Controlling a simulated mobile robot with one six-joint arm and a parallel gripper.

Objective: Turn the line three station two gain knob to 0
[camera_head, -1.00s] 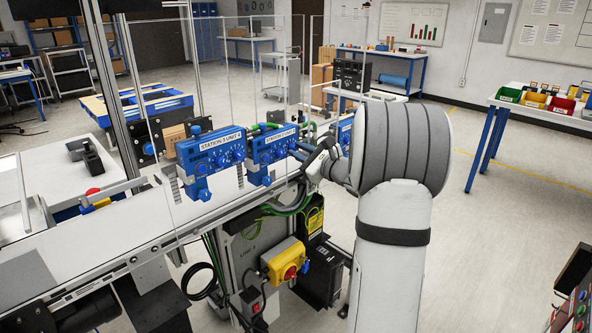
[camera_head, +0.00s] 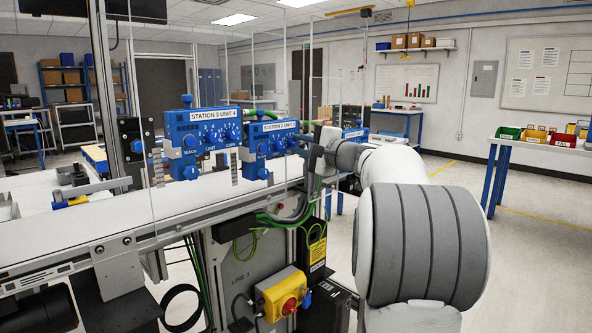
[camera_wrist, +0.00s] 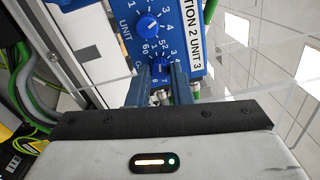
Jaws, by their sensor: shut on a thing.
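The blue station two unit (camera_head: 262,141) stands on the conveyor's edge, with its white label along the top. In the wrist view its face (camera_wrist: 122,10) shows a blue knob marked UNIT (camera_wrist: 147,25) with white numbers around it. The gain knob (camera_wrist: 160,68) is the lower knob, between my fingertips. My gripper (camera_wrist: 161,72) is shut on this knob. Fingers and knob overlap, so the pointer is hard to read. In the head view my gripper (camera_head: 306,146) reaches the unit's right side, and the gain knob is mostly hidden.
A similar blue unit labelled station 3 (camera_head: 203,140) stands to the left, and another (camera_head: 355,134) is partly behind my arm. Clear guard panels rise around the units. Below are a panel marked LINE 3, green cables and a yellow box with a red button (camera_head: 289,305).

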